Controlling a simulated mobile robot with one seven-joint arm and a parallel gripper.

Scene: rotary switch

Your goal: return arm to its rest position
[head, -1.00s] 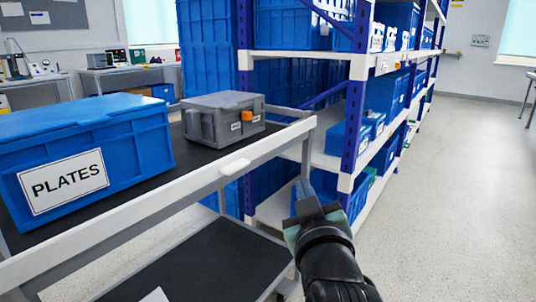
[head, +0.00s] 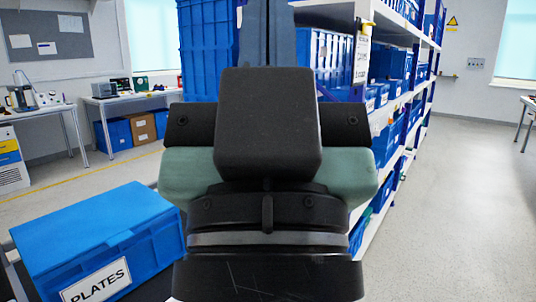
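My gripper (head: 268,35) fills the middle of the head view, raised close to the camera and pointing up. Its two blue-grey fingers lie side by side with only a thin line between them, so it looks shut, with nothing seen in it. The grey box with the orange rotary switch is not visible; my gripper and wrist cover the middle of the view.
A blue box labelled PLATES (head: 100,245) stands at lower left. Racks with blue bins (head: 390,95) are behind and right of my gripper. Side benches (head: 120,100) stand at the far left. The floor (head: 460,200) on the right is clear.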

